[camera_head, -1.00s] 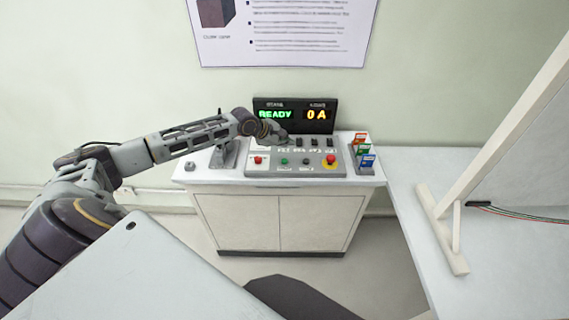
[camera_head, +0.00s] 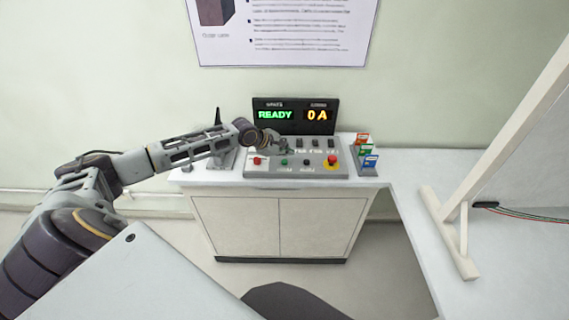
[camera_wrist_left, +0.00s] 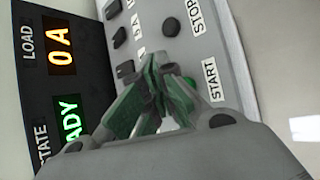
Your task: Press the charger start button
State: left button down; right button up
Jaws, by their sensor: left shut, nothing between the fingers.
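The control panel (camera_head: 255,172) sits on the white cabinet and has a small green button (camera_head: 284,162) on its front row, above a white label. In the left wrist view the START label (camera_wrist_left: 213,80) shows just right of my fingertips, and the button beside it is mostly hidden by them. My left gripper (camera_head: 284,148) is shut and empty, just above and behind the green button in the head view. In the left wrist view its green-padded fingers (camera_wrist_left: 182,88) come together over the panel. I cannot tell whether they touch the button. My right gripper is out of view.
The display (camera_head: 295,115) reads READY and 0 A. A dark stop button (camera_wrist_left: 171,27) is beside the STOP label. A red button (camera_head: 257,160) and a red knob on yellow (camera_head: 332,162) flank the row. Coloured cards (camera_head: 367,152) stand at right, near a white table (camera_head: 415,220).

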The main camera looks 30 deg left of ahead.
pick_arm(q)
jog(key=shift+f, duration=0.6)
dwell(0.7)
jog(key=shift+f, duration=0.1)
dwell(0.5)
jog(key=shift+f+p, duration=0.3)
jog(key=shift+p, duration=0.25)
jog(key=shift+f, duration=0.55)
dwell(1.3)
jog(key=shift+r+p, duration=0.1)
jog(key=shift+p, duration=0.25)
jog(key=shift+r+p, duration=0.85)
jog(key=shift+p, duration=0.4)
